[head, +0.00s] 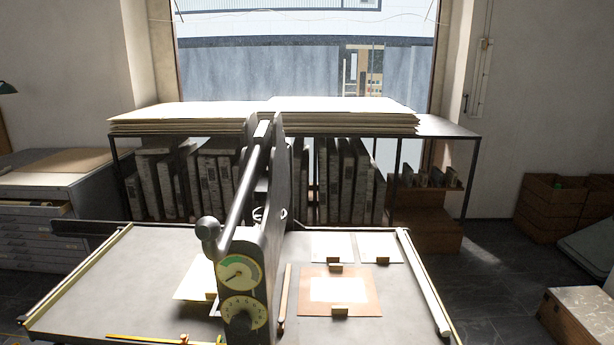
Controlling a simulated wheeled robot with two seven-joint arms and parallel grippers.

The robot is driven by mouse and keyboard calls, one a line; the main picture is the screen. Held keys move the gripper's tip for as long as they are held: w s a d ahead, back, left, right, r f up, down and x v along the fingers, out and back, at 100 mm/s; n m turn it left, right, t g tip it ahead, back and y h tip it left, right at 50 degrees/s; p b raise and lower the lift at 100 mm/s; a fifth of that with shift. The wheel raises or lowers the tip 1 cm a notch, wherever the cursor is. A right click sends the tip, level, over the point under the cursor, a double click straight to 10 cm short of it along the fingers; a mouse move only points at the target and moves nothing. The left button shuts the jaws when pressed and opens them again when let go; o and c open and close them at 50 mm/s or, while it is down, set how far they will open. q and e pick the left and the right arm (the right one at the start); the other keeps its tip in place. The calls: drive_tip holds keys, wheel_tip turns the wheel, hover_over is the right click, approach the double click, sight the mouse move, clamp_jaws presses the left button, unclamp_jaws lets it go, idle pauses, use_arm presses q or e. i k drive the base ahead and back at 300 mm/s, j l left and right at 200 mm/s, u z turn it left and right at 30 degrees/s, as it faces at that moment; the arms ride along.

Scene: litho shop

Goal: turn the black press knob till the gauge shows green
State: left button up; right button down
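The press (270,220) stands in the middle of the head view, with a dark upright side plate. A round gauge (240,272) with a green band and a pale face sits on its near end. The gauge's needle is too small to read surely; it seems to lie toward the left, off the green. Below it is a round dial with a pale numbered ring, and the black knob (240,311) sits at its centre. Neither of my grippers is in view, and nothing touches the knob.
The grey press bed (120,285) spreads to both sides, with side rails. A brown board (312,293) with a white sheet lies right of the press. A yellow-handled tool (160,339) lies at the front left. A rack (468,165) of stone slabs stands behind.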

sight(240, 324)
drive_tip(key=l+u, duration=0.45)
drive_tip(key=l, duration=0.3)
drive_tip(key=k+l+u, duration=0.1)
drive_tip(key=l+u, duration=0.4)
drive_tip(key=l, duration=0.2)
